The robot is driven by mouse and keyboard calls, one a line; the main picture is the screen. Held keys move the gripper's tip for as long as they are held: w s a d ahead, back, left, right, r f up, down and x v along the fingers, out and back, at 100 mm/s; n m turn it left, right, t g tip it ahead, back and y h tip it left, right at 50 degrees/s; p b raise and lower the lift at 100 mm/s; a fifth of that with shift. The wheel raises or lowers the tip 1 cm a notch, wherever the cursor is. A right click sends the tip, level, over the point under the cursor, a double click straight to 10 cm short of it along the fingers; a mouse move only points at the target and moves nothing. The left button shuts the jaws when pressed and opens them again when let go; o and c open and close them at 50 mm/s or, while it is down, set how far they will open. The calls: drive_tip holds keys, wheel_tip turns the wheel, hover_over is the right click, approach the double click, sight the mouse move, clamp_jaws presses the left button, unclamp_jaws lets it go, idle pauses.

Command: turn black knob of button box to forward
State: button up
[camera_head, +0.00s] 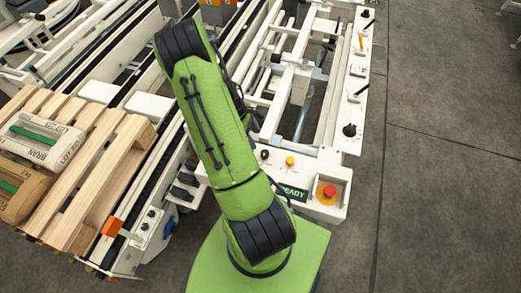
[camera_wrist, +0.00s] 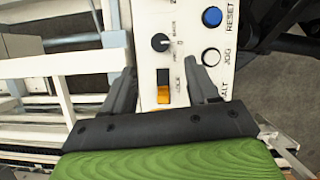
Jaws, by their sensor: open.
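In the wrist view the black knob (camera_wrist: 160,42) stands on a white button box (camera_wrist: 147,20). A pale pointer mark shows on the knob, roughly toward the right, and the word BACK is printed beside it. My gripper (camera_wrist: 158,64) is open and empty. Its two dark fingers reach over the box on either side, with the knob just beyond their tips and roughly between them. The fingers appear apart from the knob; their height above the panel is hard to tell. In the head view my arm hides the gripper.
The box also carries a blue RESET button (camera_wrist: 212,17), a black JOG button (camera_wrist: 211,57) and a yellow-orange switch (camera_wrist: 163,93) between my fingers. The head view shows a READY display (camera_head: 293,193), a red button (camera_head: 327,192) and a wooden pallet (camera_head: 90,150). Open floor lies right.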

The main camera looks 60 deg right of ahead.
sight(264, 152)
drive_tip(key=x, duration=0.9)
drive_tip(key=shift+f+b, duration=0.15)
drive_tip(key=shift+b, duration=0.15)
drive_tip(key=shift+c, duration=0.4)
drive_tip(key=c, duration=1)
